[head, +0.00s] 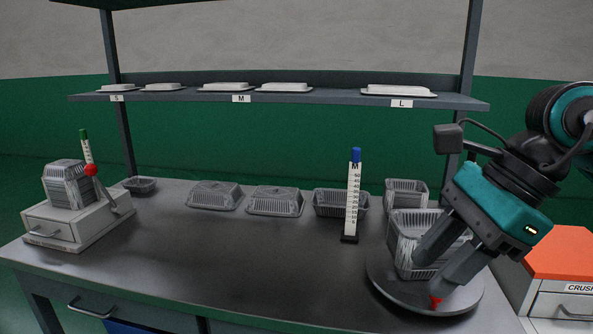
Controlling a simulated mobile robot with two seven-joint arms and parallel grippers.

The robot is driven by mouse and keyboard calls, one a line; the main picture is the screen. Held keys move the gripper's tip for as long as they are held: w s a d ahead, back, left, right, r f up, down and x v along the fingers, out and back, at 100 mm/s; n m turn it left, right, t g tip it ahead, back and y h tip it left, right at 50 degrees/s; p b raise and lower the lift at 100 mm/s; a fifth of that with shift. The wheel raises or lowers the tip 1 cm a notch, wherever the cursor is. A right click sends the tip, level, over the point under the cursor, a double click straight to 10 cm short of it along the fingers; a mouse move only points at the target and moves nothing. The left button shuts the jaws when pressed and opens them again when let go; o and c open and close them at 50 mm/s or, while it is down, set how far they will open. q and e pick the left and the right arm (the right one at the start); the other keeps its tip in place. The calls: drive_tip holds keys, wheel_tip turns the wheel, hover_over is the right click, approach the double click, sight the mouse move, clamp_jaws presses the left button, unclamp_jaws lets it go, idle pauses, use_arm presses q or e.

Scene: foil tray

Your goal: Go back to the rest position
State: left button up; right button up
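My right gripper (430,279) comes in from the right, angled down over a round grey plate (385,285) on the bench. Its two fingers are spread apart, and I see nothing held between them. A foil tray stack (406,228) stands on the plate, just behind and left of the fingers and partly hidden by them. I cannot tell whether a finger touches it. A small red part (436,301) shows by the nearer fingertip. My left gripper is not in view.
The metal bench (240,262) is clear in front. Along its back stand foil trays (275,201), a marked post (353,198) with a blue cap and another foil tray (406,189). A drawer unit (62,228) stands left. A shelf (330,98) hangs above; an orange-topped cabinet (562,255) is at right.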

drive_tip(key=a+r+m+g+y+p, duration=0.2)
drive_tip(key=a+r+m+y, duration=0.1)
drive_tip(key=a+m+y, duration=0.9)
drive_tip(key=w+d+f+m+t+h+p, duration=0.1)
drive_tip(key=w+d+f+m+t+h, duration=0.3)
drive_tip(key=m+t, duration=0.65)
drive_tip(key=w+d+f+m+t+y+p, duration=0.1)
drive_tip(key=w+f+m+t, duration=0.1)
drive_tip(key=f+m+t, duration=0.8)
drive_tip(key=s+d+f+m+g+h, duration=0.1)
drive_tip(key=d+f+m+g+h, duration=0.25)
drive_tip(key=f+m+h, duration=0.65)
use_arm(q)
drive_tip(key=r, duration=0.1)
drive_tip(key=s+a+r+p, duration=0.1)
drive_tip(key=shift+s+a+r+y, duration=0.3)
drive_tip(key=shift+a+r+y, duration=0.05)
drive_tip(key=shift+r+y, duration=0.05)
use_arm(e)
drive_tip(key=s+d+f+m+g+h, duration=0.1)
drive_tip(key=s+f+m+g, duration=0.1)
drive_tip(key=s+f+m, duration=0.2)
drive_tip(key=s+d+f+m+g+h, duration=0.1)
drive_tip(key=s+d+f+m+g, duration=0.1)
drive_tip(key=s+f+m, duration=0.3)
drive_tip(key=s+f+g, duration=0.1)
drive_tip(key=s+f, duration=0.2)
drive_tip(key=f, duration=0.1)
drive_tip(key=shift+s+d+f+h, duration=0.15)
drive_tip(key=shift+d+f+h, duration=0.15)
